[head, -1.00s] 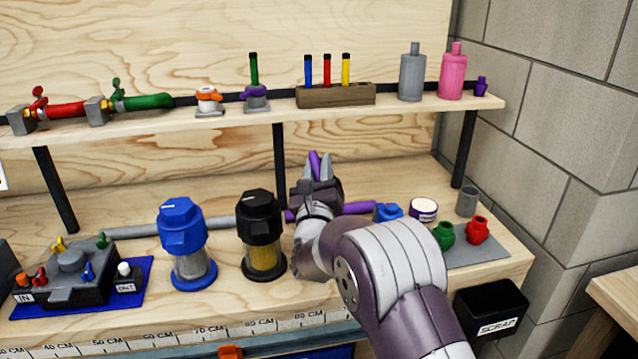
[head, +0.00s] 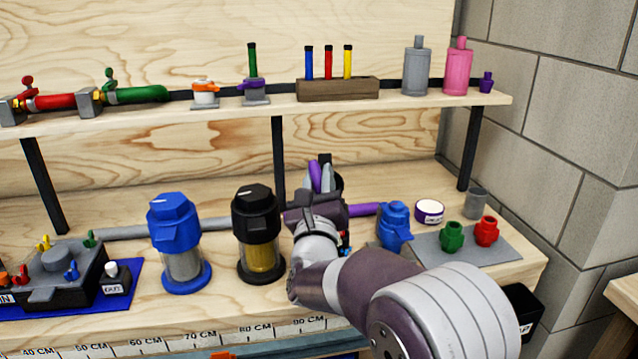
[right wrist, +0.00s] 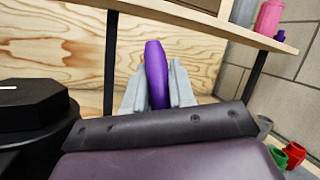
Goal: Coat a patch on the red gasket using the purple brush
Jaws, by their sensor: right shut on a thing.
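My right gripper (head: 322,180) is shut on a purple brush (head: 315,176), whose purple part stands up between the two grey fingers. In the right wrist view the purple brush (right wrist: 156,72) sits tilted slightly between the fingertips (right wrist: 156,88). Its lower part is hidden by my gripper, and no bristles show. The gripper is above the bench, right of the black-topped filter and below the shelf. I cannot clearly make out a red gasket; a small red piece beside my wrist is mostly hidden. My left gripper is not in view.
A black-topped filter (head: 258,240) and a blue filter (head: 177,240) stand left of my arm. A blue part (head: 394,226), a white-lidded jar (head: 429,212), and green (head: 452,236) and red (head: 487,231) fittings stand to the right. The shelf (head: 420,104) hangs above.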

